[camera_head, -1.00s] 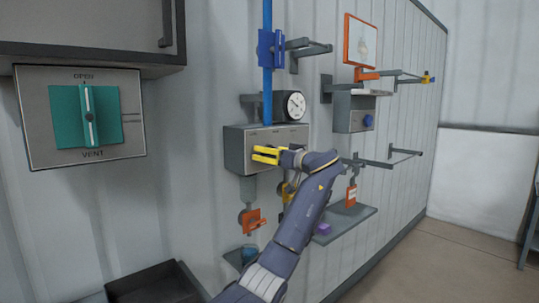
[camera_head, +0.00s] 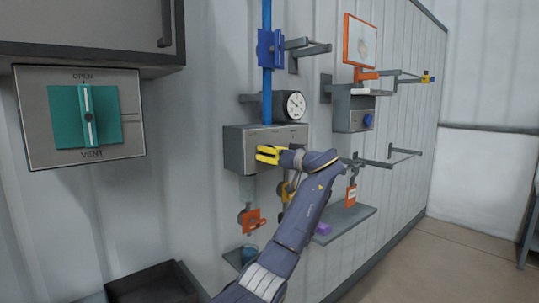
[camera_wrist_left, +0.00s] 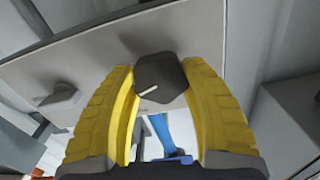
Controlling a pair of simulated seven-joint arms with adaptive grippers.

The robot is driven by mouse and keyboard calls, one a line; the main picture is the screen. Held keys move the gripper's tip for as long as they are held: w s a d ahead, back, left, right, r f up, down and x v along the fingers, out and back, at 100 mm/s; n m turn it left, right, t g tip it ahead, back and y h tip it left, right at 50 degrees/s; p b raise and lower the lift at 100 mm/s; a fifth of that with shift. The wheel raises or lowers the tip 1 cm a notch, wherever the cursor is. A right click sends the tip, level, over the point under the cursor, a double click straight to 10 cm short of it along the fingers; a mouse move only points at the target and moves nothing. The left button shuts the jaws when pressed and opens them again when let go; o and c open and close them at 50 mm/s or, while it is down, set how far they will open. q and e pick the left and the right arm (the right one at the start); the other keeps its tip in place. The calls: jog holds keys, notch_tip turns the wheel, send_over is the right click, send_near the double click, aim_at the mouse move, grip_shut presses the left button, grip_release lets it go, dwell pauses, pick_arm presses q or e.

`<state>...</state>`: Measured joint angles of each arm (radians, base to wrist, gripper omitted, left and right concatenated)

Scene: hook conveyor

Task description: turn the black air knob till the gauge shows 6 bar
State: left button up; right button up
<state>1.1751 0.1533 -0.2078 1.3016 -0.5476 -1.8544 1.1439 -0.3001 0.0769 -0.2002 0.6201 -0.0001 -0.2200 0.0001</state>
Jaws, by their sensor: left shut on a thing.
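The black air knob (camera_wrist_left: 160,78), with a pale pointer line, sits on the grey panel face in the left wrist view. My left gripper (camera_wrist_left: 165,85) has its yellow fingers on both sides of the knob and is shut on it. In the head view my left gripper (camera_head: 267,154) is at the front of the grey box (camera_head: 236,150) and hides the knob. The round gauge (camera_head: 294,105), with a white dial and black rim, is above the box. Its needle is too small to read exactly. My right gripper is not in view.
A second, grey knob (camera_wrist_left: 62,97) is on the same panel. A blue vertical pipe (camera_head: 267,95) runs behind the box. An orange valve handle (camera_head: 251,221) hangs below. A teal vent switch (camera_head: 87,116) is at left, and a shelf (camera_head: 350,220) is at lower right.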

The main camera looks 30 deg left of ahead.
pick_arm(q)
jog(key=shift+s+f+m, duration=0.1)
jog(key=shift+f+m, duration=0.05)
jog(key=shift+m, duration=0.15)
dwell(0.4)
jog(key=m, duration=1.1)
jog(key=shift+a+m, duration=0.1)
jog(key=shift+m, duration=0.3)
jog(key=m, duration=0.6)
jog(key=shift+r, duration=0.2)
jog(key=m, duration=0.6)
jog(key=shift+r+m, duration=0.1)
jog(key=shift+m, duration=0.3)
jog(key=o, duration=1.3)
jog(key=shift+f, duration=0.2)
